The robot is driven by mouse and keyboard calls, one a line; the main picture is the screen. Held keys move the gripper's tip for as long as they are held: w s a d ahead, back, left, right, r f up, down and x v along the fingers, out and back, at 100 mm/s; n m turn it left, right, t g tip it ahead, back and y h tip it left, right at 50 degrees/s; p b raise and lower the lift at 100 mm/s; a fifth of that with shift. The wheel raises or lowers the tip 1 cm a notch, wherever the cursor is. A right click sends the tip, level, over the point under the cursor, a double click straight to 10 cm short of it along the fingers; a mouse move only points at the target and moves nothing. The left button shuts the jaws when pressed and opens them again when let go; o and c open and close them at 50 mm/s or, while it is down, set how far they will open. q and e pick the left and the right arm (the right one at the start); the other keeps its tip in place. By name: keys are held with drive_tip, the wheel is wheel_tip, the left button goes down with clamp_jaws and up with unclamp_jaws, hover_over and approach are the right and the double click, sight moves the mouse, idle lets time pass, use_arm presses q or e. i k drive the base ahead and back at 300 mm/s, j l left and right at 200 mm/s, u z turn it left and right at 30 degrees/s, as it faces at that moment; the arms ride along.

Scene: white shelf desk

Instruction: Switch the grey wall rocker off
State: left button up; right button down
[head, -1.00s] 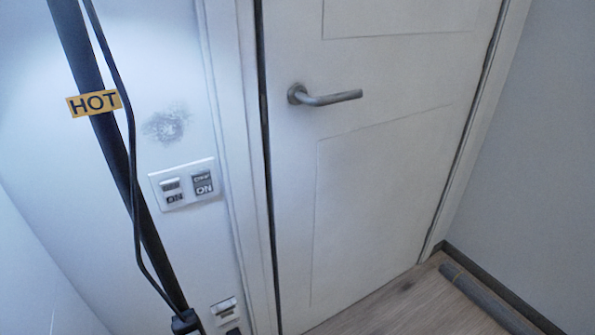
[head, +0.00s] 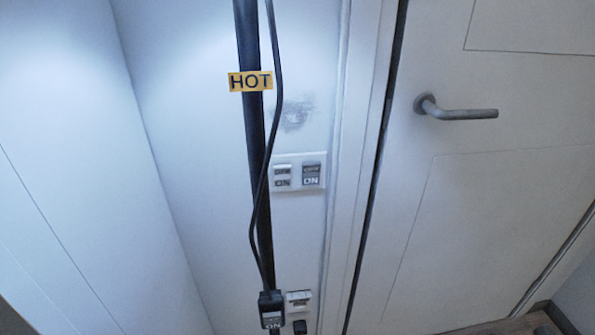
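A white wall plate (head: 298,187) sits on the wall left of the door frame. It carries a grey rocker (head: 312,175) on its right side, with a dark upper part and a lighter lower part marked ON. A white rocker (head: 282,176) with OFF and ON labels is on its left side. The labels are small, and I cannot tell for sure which way the grey rocker is tipped. A black cable passes close to the plate's left edge. Neither of my grippers is in view.
A dark pole (head: 255,140) with a yellow HOT tag (head: 250,81) runs down the wall. A cable switch (head: 271,309) marked ON hangs low, beside a small white wall fitting (head: 299,299). The closed door (head: 500,180) has a grey handle (head: 455,111).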

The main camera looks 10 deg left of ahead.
sight(311, 171)
drive_tip(key=i+l+z, duration=0.1)
drive_tip(key=l, duration=0.4)
drive_tip(key=i+l+z, duration=0.1)
drive_tip(key=l, duration=0.35)
drive_tip(key=l+u, duration=0.4)
drive_tip(key=l, duration=0.3)
